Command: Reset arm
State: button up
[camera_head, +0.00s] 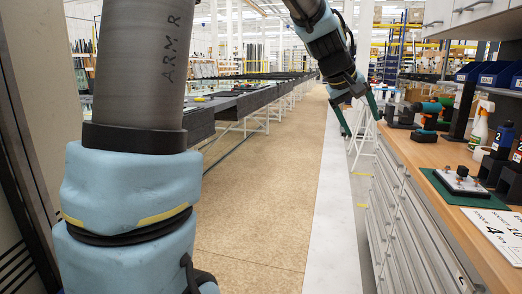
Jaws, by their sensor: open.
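My gripper (357,118) is at the upper middle right, at the end of my arm. Its two teal fingers are spread apart, with nothing seen between them. It hangs over the aisle, just left of the wooden workbench (422,152). My own arm links fill the left side and hide much of what lies behind them.
The workbench holds a teal drill (427,112), a white spray bottle (479,125), a small metal fixture on a green mat (442,189) and a printed sheet (500,232). Drawers (395,200) lie below. A long dark table (245,103) runs left of the clear floor (270,190).

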jog(key=s+a+f+y+p, duration=0.1)
jog(key=a+f+y, duration=0.1)
jog(key=a+f, duration=0.5)
jog(key=s+a+f+y+p, duration=0.1)
jog(key=a+f+y, duration=0.15)
jog(key=a, duration=0.75)
jog(key=s+a+f, duration=0.2)
jog(key=s+a, duration=0.1)
jog(key=a, duration=0.2)
jog(key=s+a+f+g+y+p, duration=0.1)
jog(key=s+a+f, duration=0.2)
jog(key=s+a, duration=0.1)
jog(key=s+a+f+g+y, duration=0.1)
jog(key=s+a+f, duration=0.1)
jog(key=a, duration=0.5)
jog(key=shift+s+f, duration=0.3)
jog(key=shift+s, duration=0.5)
